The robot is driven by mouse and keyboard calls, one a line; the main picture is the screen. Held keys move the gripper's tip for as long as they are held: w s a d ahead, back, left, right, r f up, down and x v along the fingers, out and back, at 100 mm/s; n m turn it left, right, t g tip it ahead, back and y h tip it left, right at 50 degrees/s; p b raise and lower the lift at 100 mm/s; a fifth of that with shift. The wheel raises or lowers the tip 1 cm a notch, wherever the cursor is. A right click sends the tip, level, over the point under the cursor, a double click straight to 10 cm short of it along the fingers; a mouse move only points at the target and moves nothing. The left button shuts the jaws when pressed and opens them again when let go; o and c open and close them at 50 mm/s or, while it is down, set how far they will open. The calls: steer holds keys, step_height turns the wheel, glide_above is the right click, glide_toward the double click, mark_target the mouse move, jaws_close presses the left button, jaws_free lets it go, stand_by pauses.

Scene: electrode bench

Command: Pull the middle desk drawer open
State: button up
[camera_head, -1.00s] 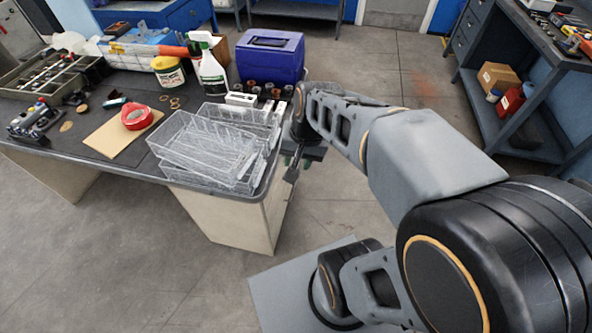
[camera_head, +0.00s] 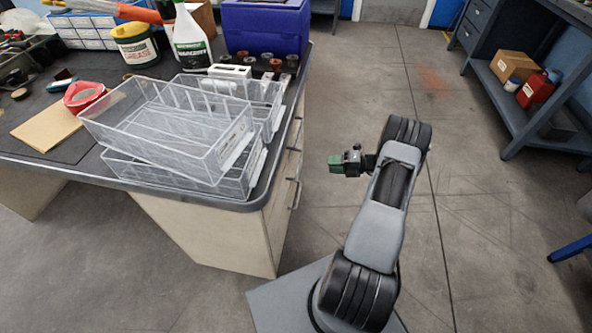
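The desk (camera_head: 230,203) stands at the left, with a beige drawer cabinet (camera_head: 207,235) under its right end. The drawer fronts face right and show very obliquely. Thin handles (camera_head: 296,195) stick out along that side, one above another. The middle drawer's front is too foreshortened to tell clearly how far it is out; no wide gap shows. My gripper (camera_head: 334,163), with green fingertips, points left toward the drawer side. It is apart from the handles, with floor visible between. Whether its fingers are open or shut is too small to tell.
Clear trays (camera_head: 165,130) are stacked near the desk's front right corner. A dark workbench (camera_head: 520,95) is at the right.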

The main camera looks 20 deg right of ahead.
mark_target(299, 165)
steer(key=shift+m+t, duration=0.3)
steer(key=shift+m, duration=0.2)
steer(key=b+x, duration=0.1)
steer(key=x, duration=0.3)
steer(key=f+b+x, duration=0.1)
steer(key=x, duration=0.4)
steer(key=b+x, duration=0.1)
steer(key=x, duration=0.3)
steer(key=shift+w+a+f, duration=0.1)
steer(key=shift+w+f, duration=0.25)
steer(key=shift+f, duration=0.05)
jaws_close()
